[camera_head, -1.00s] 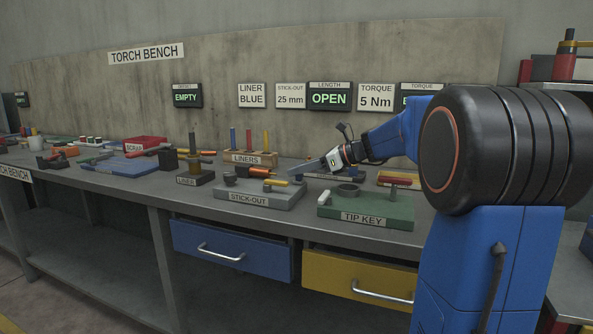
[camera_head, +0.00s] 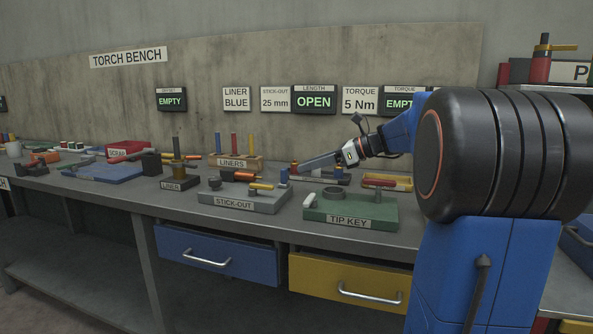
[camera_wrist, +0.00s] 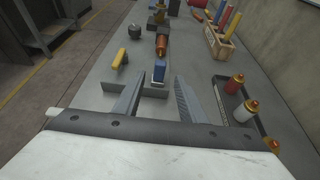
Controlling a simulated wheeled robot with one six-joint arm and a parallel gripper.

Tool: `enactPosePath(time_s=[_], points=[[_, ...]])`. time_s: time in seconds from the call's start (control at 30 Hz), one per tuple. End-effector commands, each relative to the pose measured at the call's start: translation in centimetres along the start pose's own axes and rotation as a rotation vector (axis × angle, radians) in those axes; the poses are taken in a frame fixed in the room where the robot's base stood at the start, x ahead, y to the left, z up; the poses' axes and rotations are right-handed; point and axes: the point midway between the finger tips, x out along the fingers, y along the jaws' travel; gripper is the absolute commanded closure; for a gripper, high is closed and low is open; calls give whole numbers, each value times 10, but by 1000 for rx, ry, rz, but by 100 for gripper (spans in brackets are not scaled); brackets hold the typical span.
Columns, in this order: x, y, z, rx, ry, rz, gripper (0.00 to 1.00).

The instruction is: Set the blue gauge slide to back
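The blue gauge slide (camera_wrist: 158,71) is a small upright blue block with a light top, at the near end of the grey stick-out fixture (camera_head: 240,205). In the head view the blue slide (camera_head: 284,176) shows small at the fixture's right end, beside the yellow piece (camera_head: 261,187). My gripper (camera_wrist: 160,82) is open, its two long grey fingers pointing towards the slide. The slide appears between or just beyond the fingertips; I cannot tell whether they touch it. In the head view my gripper (camera_head: 298,169) reaches in from the right, close to the slide.
An orange torch piece (camera_wrist: 162,45) lies just beyond the slide. The liner rack (camera_wrist: 219,43) and a tray with bottles (camera_wrist: 235,84) stand to the right in the wrist view. The green tip key fixture (camera_head: 350,210) is in front of my arm.

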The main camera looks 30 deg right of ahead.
Motion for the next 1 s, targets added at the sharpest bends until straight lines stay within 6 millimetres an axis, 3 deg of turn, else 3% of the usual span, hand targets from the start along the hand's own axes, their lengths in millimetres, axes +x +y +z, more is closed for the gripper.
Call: enactPosePath(time_s=[0.3, 0.5, 1.0], points=[[-56, -1, -1, 1, 1, -4, 62], [-79, -1, 0, 0, 0, -2, 62], [-88, 0, 0, 0, 1, -1, 62]])
